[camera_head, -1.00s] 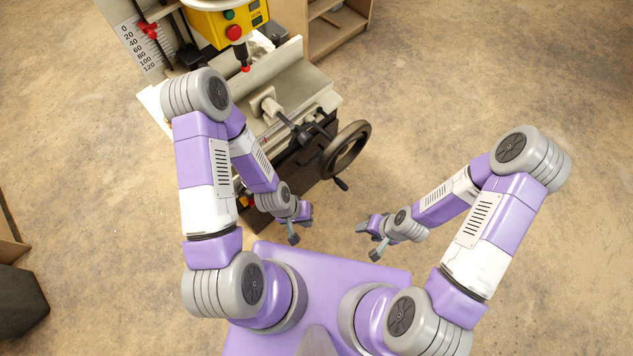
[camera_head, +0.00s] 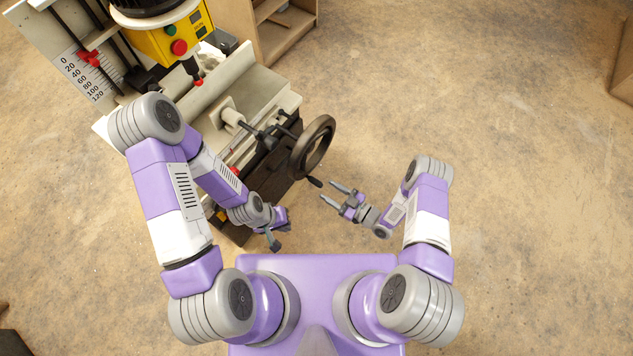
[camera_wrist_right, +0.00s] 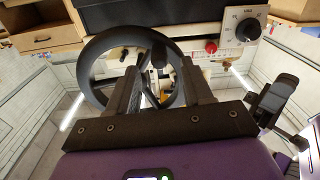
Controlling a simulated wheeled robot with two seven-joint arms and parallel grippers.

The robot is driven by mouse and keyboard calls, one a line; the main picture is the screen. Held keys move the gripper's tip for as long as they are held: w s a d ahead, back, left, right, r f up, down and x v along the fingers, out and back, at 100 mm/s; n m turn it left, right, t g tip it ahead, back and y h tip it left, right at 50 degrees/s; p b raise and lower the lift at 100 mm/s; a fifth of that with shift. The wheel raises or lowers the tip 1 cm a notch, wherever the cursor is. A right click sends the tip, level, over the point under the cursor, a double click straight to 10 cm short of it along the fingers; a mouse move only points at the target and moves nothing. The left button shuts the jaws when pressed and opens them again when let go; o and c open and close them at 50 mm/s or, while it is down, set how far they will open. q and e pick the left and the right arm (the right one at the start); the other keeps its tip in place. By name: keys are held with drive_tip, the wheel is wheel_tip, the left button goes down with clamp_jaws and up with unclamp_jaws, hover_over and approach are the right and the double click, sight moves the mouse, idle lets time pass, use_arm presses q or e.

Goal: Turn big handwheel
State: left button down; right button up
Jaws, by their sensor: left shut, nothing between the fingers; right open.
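The big handwheel (camera_head: 312,146) is a dark ring on the front of the machine, with a dark handle (camera_head: 315,182) sticking out from its lower rim. In the right wrist view the handwheel (camera_wrist_right: 97,75) lies beyond the fingers, and its handle (camera_wrist_right: 159,54) shows between and beyond the fingertips. My right gripper (camera_head: 332,195) is open and empty, just below and right of the handle, apart from it; it also shows in the right wrist view (camera_wrist_right: 160,80). My left gripper (camera_head: 272,240) is shut and empty, below and left of the handwheel.
The milling machine's table (camera_head: 250,100) and a yellow control box (camera_head: 175,40) with red and green buttons stand at the upper left. A wooden shelf (camera_head: 285,30) is behind. A control knob (camera_wrist_right: 248,29) shows in the right wrist view. Floor right of the handwheel is clear.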

sight(317, 183)
drive_tip(key=x, duration=0.6)
drive_tip(key=shift+w+a+b, duration=0.1)
drive_tip(key=shift+w+b, duration=0.05)
drive_tip(key=shift+b, duration=0.25)
clamp_jaws()
